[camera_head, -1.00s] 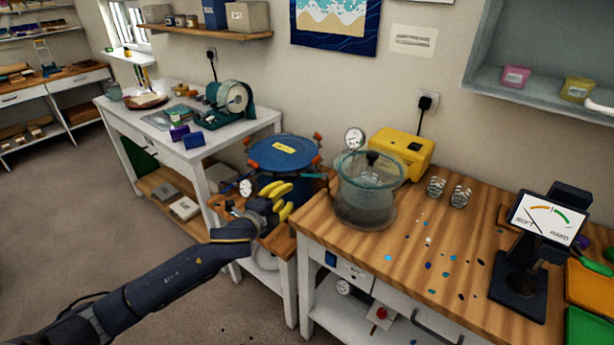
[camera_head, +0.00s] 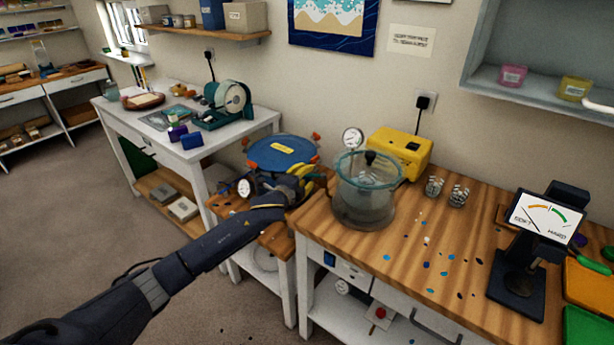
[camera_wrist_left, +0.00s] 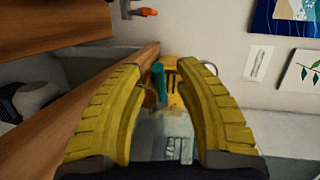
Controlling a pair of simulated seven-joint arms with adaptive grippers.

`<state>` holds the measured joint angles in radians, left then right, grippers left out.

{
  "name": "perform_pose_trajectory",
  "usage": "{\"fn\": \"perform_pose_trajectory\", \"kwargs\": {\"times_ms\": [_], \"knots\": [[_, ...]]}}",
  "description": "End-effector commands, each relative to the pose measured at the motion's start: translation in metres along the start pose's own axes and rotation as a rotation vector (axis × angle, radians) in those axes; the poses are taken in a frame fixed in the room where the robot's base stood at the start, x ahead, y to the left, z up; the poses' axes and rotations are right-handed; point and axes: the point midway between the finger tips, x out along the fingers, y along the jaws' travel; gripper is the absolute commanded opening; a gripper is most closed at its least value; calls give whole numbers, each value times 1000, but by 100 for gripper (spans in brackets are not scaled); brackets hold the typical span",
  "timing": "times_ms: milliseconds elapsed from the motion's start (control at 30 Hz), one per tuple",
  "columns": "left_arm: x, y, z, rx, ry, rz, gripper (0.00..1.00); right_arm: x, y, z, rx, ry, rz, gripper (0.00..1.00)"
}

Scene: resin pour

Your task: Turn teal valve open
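The teal valve handle (camera_wrist_left: 158,80) shows in the left wrist view as a small upright teal bar, with a brass-coloured part beside it. It lies between the two yellow fingers of my left gripper (camera_wrist_left: 160,70), which are spread apart with no clear contact on it. In the head view my left gripper (camera_head: 303,177) is at the right side of the blue pressure pot (camera_head: 283,152), left of the glass vacuum chamber (camera_head: 366,192). I cannot make out the valve in the head view. My right gripper is not in view.
A yellow pump box (camera_head: 399,152) stands behind the chamber, with a round gauge (camera_head: 352,138) near it. The wooden bench (camera_head: 455,235) holds two small cups and a hardness tester (camera_head: 524,255). A white table (camera_head: 235,140) stands to the left.

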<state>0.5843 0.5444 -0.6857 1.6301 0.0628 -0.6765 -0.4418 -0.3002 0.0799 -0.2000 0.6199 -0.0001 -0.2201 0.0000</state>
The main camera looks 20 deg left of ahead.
Motion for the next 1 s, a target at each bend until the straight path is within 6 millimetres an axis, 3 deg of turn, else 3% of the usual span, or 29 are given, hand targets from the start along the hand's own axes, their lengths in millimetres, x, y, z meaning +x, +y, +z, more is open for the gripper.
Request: {"fn": "perform_pose_trajectory", "kwargs": {"times_ms": [500,800,1000], "knots": [[8,0,0,0,0,0,36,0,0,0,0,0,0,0],[8,0,0,0,0,0,1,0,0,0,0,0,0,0],[8,0,0,0,0,1,0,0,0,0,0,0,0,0]]}}
